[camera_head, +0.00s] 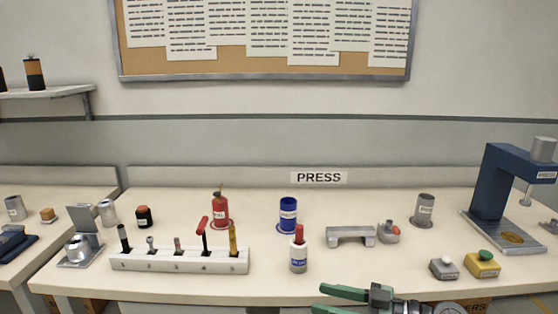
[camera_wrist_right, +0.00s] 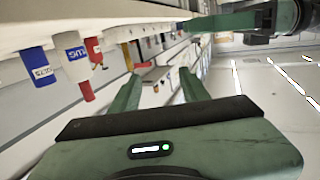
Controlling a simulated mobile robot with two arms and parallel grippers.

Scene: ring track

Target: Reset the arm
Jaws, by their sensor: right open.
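My right gripper (camera_head: 330,299) shows at the bottom edge of the head view, in front of the workbench's front edge. Its two green fingers are apart with nothing between them. In the right wrist view the open fingers (camera_wrist_right: 160,90) also show empty. The workbench (camera_head: 300,290) lies beyond it.
A corkboard hangs behind.

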